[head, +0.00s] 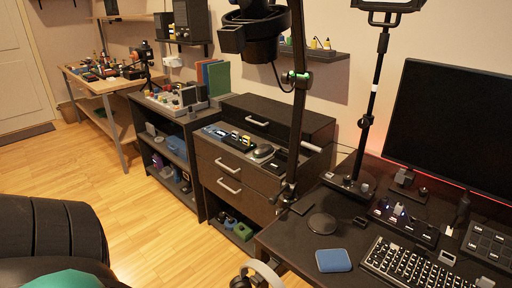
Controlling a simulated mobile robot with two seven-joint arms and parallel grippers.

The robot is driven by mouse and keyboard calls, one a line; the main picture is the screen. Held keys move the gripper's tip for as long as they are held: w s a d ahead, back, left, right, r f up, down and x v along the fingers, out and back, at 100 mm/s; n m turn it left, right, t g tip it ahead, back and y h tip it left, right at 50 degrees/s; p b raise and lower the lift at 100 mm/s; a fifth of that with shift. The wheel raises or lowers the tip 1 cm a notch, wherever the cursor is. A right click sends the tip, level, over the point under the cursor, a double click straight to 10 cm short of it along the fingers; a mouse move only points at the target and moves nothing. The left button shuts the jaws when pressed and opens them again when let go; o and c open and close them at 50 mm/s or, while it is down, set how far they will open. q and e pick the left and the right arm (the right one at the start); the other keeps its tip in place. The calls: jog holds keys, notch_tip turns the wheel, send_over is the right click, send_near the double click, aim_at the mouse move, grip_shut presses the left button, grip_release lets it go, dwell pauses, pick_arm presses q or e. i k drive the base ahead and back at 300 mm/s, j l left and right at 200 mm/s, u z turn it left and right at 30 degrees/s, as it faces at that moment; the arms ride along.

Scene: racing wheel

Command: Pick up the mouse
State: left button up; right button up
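I cannot pick out a mouse with certainty. A small grey rounded object (263,151) on top of the drawer cabinet has a mouse-like shape, but it is too small to tell. A flat blue object with rounded corners (333,260) lies on the dark desk (290,238), left of the keyboard (408,266). A dark round disc (322,223) lies behind the blue object. Neither of my grippers is in view.
A monitor (450,125) and a lamp on a stand (376,90) stand on the desk. A black pole (298,110) rises at its left edge. Headphones (262,272) show below. A black rounded shape (45,235) fills the lower left. Wooden floor (150,220) is clear in between.

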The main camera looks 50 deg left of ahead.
aim_at(263, 149)
jog(key=i+j, duration=0.1)
jog(key=j, duration=1.05)
jog(key=i+j, duration=0.1)
jog(key=j, duration=2.2)
jog(key=i+j, duration=0.15)
jog(key=j, duration=1)
jog(key=i, duration=0.45)
